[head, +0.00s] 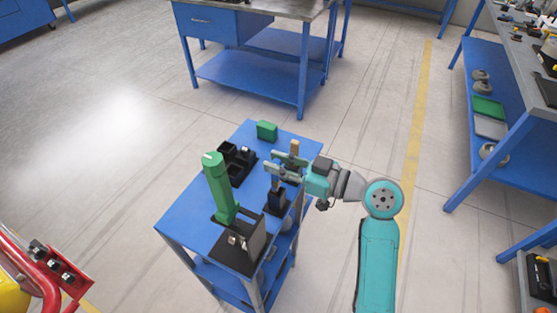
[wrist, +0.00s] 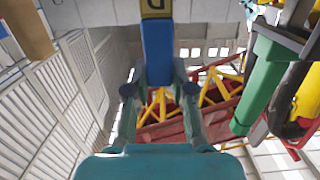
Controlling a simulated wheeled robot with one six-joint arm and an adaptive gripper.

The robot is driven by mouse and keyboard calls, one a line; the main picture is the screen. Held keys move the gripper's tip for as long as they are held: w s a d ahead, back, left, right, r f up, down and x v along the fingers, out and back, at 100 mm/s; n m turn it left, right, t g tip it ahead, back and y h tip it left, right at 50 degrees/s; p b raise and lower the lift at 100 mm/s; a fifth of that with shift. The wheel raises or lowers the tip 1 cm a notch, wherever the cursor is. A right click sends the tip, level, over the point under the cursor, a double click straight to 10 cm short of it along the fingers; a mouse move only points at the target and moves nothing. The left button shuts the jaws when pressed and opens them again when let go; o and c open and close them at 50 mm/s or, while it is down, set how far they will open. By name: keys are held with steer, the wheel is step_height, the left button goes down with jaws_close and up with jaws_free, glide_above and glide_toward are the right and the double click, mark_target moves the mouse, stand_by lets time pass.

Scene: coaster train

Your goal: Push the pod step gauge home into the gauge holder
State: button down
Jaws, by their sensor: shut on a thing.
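My gripper (head: 272,170) reaches in from the right over the blue cart top. Its fingers also show in the wrist view (wrist: 155,92), closed around a blue bar with a tan, dark-marked end, which looks like the pod step gauge (wrist: 157,52). In the head view a tan end (head: 295,147) shows beside the fingers. A small dark upright block (head: 277,200), which looks like the gauge holder, stands on the cart just below the gripper. The fingers hide the space between them, so I cannot tell whether gauge and holder touch.
The cart's left front top is bare.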

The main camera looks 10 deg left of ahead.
mark_target(279, 179)
steer(key=shift+f, duration=1.6)
stand_by(0.3)
steer(key=shift+c, duration=0.6)
jaws_free()
steer(key=v, duration=0.7)
stand_by(0.6)
steer(key=shift+f, duration=0.1)
stand_by(0.6)
